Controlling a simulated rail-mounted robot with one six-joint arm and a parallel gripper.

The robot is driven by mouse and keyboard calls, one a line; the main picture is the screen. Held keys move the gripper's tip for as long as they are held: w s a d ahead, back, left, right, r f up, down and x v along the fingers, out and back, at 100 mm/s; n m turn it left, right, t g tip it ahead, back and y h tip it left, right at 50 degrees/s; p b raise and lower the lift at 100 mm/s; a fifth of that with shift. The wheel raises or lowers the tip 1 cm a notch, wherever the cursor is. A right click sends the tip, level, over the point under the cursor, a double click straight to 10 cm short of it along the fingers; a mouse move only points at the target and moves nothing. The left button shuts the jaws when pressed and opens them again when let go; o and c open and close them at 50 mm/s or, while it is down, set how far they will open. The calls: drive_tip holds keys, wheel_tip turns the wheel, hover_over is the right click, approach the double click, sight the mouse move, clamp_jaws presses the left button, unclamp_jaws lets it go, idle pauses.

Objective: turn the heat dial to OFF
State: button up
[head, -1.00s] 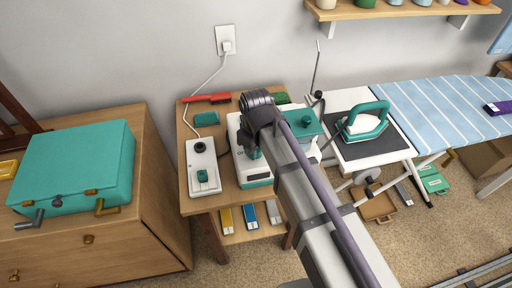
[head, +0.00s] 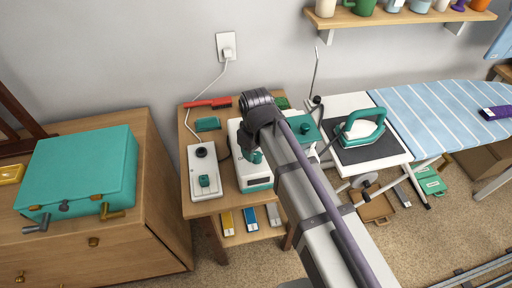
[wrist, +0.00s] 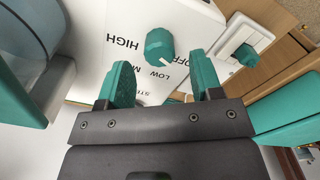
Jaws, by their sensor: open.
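The heat dial (wrist: 160,47) is a teal knob with a white pointer mark on a white panel, in the wrist view. Printed words HIGH, LOW and OFF stand around it. The pointer mark is on its lower right side, towards the side with LOW and OFF; its exact setting is hard to read. My gripper (wrist: 161,78) is open, its two teal fingers on either side of the picture below the dial, with nothing between them. The dial lies just beyond the fingertips, apparently not held. In the head view the white steam unit (head: 254,181) is partly hidden by my arm.
A red brush (head: 208,103) lies behind. An iron (head: 362,128) and striped ironing board (head: 440,112) are at right; a teal case (head: 82,168) is at left.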

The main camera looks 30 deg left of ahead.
sight(258, 158)
wheel_tip(258, 158, up, 8)
drive_tip(key=p, duration=0.6)
drive_tip(key=shift+f, duration=0.1)
drive_tip(key=w+d+m, duration=0.3)
drive_tip(key=d+m, duration=0.4)
drive_tip(key=d, duration=1.5)
drive_tip(key=w+d+m, duration=0.3)
drive_tip(key=d+m, duration=0.5)
drive_tip(key=d, duration=1.5)
drive_tip(key=shift+d+f+m+b, duration=0.25)
drive_tip(key=shift+f+m+b, duration=0.05)
drive_tip(key=shift+f+b, duration=0.1)
